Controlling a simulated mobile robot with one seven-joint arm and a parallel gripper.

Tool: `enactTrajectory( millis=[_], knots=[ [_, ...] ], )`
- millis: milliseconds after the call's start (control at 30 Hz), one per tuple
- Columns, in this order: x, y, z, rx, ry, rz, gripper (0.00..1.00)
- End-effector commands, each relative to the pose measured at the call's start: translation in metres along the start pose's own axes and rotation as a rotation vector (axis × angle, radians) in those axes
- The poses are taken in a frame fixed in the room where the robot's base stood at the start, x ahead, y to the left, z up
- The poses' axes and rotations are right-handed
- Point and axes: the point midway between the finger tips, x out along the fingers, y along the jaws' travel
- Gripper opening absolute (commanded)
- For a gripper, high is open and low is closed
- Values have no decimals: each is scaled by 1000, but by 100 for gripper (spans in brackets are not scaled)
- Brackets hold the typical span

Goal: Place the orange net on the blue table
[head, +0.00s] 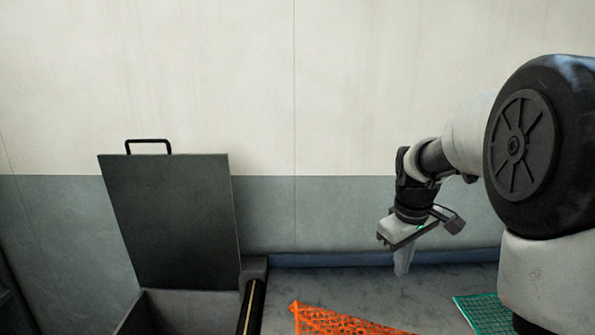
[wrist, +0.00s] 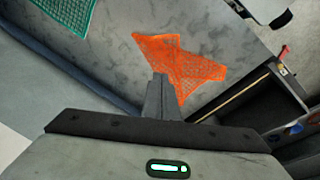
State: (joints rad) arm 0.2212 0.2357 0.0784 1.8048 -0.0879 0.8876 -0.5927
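The orange net (head: 340,322) lies spread on a grey, mottled surface (head: 345,285), cut off by the bottom edge of the head view. It shows nearly whole in the wrist view (wrist: 182,65), where the finger tips overlap its lower left edge. My gripper (head: 403,268) points down above the surface, to the right of and behind the net in the head view. Its fingers (wrist: 160,78) appear together and empty in the wrist view. I cannot make out a blue table; only a blue strip (head: 380,258) runs along the wall.
A green net (head: 484,312) lies on the same surface at the right; the wrist view shows it at upper left (wrist: 68,12). An open dark box (head: 190,312) with a raised lid (head: 172,220) stands at left. The wall is close behind my gripper.

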Motion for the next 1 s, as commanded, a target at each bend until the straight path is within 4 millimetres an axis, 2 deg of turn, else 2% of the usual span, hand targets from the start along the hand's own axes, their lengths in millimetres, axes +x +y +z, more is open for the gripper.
enactTrajectory(
  millis=[33, 100, 233, 367, 500, 600, 733, 1000],
  knots=[
    [-26, -16, 9, 35, 26, 17, 0],
    [-54, -37, 24, 95, 57, 31, 0],
    [-94, -77, 57, 208, 121, 44, 0],
    [-118, -117, 95, 319, 188, 41, 0],
    [-126, -151, 130, 422, 250, 21, 0],
    [-126, -166, 146, 472, 279, 6, 0],
    [-124, -176, 157, 505, 297, -5, 0],
    [-124, -177, 158, 512, 299, -8, 0]
  ],
)
